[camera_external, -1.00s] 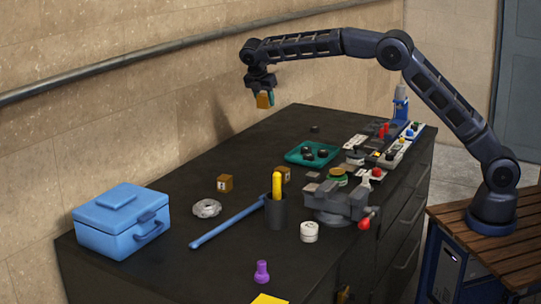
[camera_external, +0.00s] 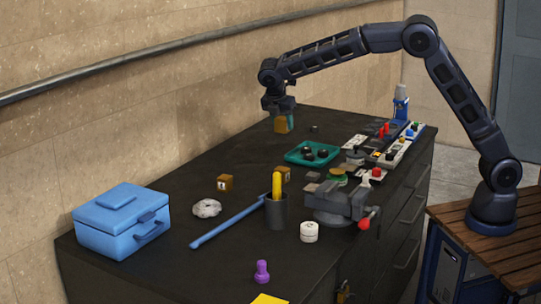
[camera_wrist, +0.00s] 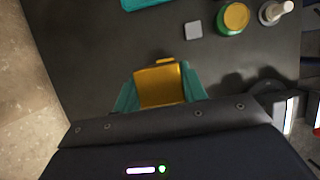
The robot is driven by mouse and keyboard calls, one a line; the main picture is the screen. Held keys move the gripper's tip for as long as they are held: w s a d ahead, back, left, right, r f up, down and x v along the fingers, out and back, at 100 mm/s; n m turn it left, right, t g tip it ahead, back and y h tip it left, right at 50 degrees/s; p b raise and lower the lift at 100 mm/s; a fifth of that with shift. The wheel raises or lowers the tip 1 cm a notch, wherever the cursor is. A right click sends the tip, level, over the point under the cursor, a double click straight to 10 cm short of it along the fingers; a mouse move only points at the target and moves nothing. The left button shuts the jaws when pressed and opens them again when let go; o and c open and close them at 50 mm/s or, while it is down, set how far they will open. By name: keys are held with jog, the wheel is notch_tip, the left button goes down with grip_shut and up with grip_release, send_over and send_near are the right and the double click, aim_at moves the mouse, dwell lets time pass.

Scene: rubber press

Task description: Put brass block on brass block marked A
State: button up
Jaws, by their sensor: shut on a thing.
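My gripper (camera_external: 282,112) has teal fingers and is shut on a brass block (camera_external: 283,125). It holds the block above the far part of the dark bench top. In the wrist view the brass block (camera_wrist: 160,86) sits between the two teal fingers (camera_wrist: 160,92). Two other brass blocks stand on the bench. One brass block (camera_external: 225,183) is left of centre and has a pale mark, too small to read. The other brass block (camera_external: 282,175) is behind the pen cup and partly hidden; I cannot tell which one is marked A.
A teal tray (camera_external: 292,155) with dark round parts lies below and right of my gripper. A dark cup (camera_external: 277,213) with a yellow item, a blue bar (camera_external: 228,222), a vise (camera_external: 335,202) and a blue toolbox (camera_external: 120,225) stand nearer. The back-left bench top is clear.

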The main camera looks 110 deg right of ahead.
aim_at(282, 169)
notch_tip(282, 169, down, 14)
jog(key=shift+r, duration=0.1)
dwell(0.5)
jog(key=o, duration=1.3)
